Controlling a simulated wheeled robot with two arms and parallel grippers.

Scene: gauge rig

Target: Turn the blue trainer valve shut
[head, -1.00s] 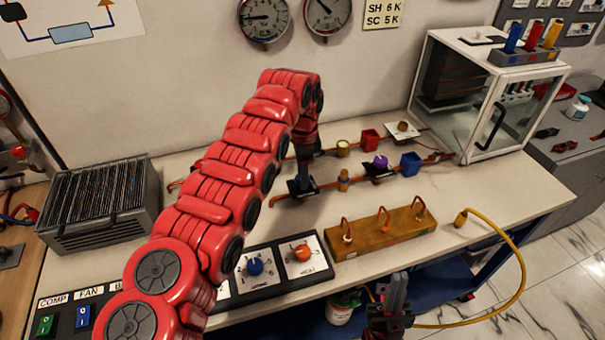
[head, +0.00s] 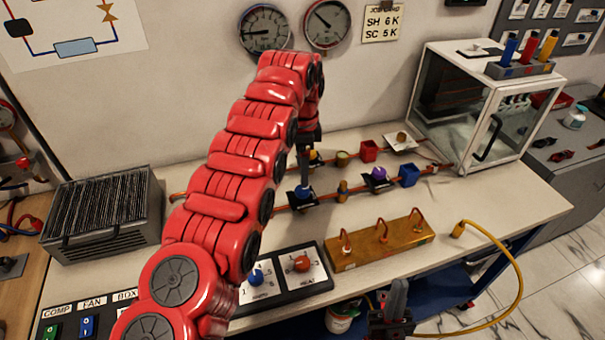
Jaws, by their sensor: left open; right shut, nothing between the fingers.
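A blue knob on a dark plate (head: 303,193), which looks like the blue trainer valve, sits on the front copper pipe left of the bench's middle. My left gripper (head: 305,178) points down right over it, with its fingertips at or just above the knob. I cannot tell whether they touch it, or which way the valve is turned. The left gripper is open; its fingers partly cover the knob. My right gripper (head: 395,297) is shut and empty at the front edge of the bench, well away from the valve.
A purple knob (head: 379,174) and a blue block (head: 409,174) sit farther right on the front pipe.

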